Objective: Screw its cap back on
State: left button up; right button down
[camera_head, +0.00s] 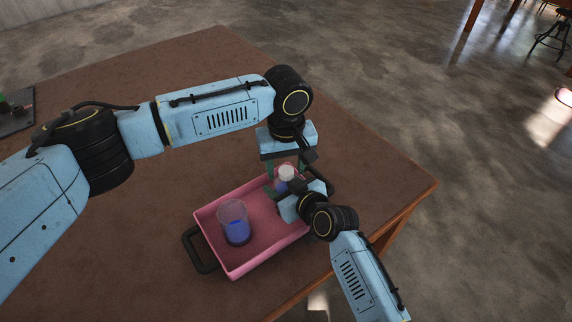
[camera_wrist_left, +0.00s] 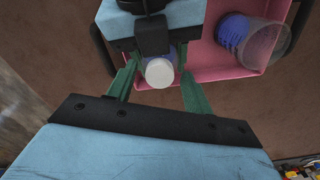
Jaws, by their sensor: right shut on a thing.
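A small bottle with blue contents (camera_head: 281,187) stands upright at the far right end of the pink tray (camera_head: 262,262). A white round cap (camera_head: 286,172) is at its top; I cannot tell whether it is threaded on. The cap also shows in the left wrist view (camera_wrist_left: 159,72). My right gripper (camera_head: 279,192) is shut on the bottle, its grip partly hidden. My left gripper (camera_head: 285,170) is above, pointing down. In the left wrist view its green fingers (camera_wrist_left: 158,78) are apart, one on each side of the cap, with gaps between.
The tray has dark handles (camera_head: 194,252). The brown table (camera_head: 150,235) is mostly clear. A dark board with small items (camera_head: 16,118) lies at the far left.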

pick_arm(q)
jog(key=shift+r, duration=2.25)
jog(key=o, duration=0.6)
jog(key=shift+c, duration=0.2)
notch_tip(320, 180, up, 12)
pick_arm(e)
jog(key=c, duration=0.6)
grip_release()
